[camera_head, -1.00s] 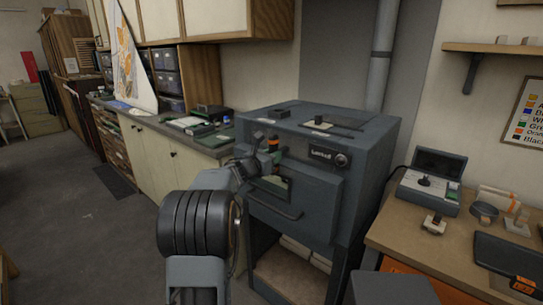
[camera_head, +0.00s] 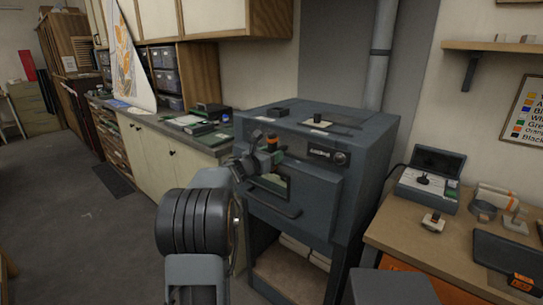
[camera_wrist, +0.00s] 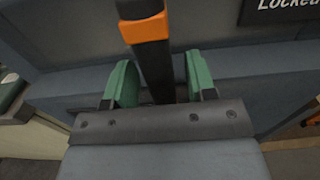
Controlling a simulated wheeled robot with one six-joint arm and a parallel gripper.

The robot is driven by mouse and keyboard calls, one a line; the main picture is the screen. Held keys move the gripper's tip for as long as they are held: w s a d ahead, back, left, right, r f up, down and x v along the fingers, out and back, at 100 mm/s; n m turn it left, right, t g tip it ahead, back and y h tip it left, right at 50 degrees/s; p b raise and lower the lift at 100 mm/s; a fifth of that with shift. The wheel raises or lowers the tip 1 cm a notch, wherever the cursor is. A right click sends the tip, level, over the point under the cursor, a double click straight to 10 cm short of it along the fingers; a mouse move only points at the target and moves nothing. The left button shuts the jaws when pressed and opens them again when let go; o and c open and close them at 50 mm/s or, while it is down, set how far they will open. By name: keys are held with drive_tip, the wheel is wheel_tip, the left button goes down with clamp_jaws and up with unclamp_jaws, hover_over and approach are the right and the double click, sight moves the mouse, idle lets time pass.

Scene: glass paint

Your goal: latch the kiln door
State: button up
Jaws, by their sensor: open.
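The grey kiln (camera_head: 345,215) stands in the middle of the head view, with its front door (camera_head: 310,190) looking shut in its frame. A black lever with an orange band (camera_wrist: 146,28) runs down between my fingers in the wrist view; its orange part (camera_head: 271,140) shows at the upper left of the kiln front in the head view. My gripper (camera_wrist: 157,75) is open, with one green finger on each side of the lever. I see gaps beside the lever. A label plate (camera_wrist: 285,8) partly reads "Locked"; its text is blurred in the head view.
A bar handle (camera_head: 272,207) crosses the door below my gripper. A wooden table (camera_head: 400,235) with a small open case (camera_head: 428,190) stands right of the kiln. A counter (camera_head: 180,135) runs along the left.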

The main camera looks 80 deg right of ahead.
drive_tip(key=b+v, duration=0.1)
drive_tip(key=v, duration=1.2)
drive_tip(key=shift+w+a+b, duration=0.25)
drive_tip(key=shift+a+b, duration=0.05)
drive_tip(key=shift+a, duration=0.05)
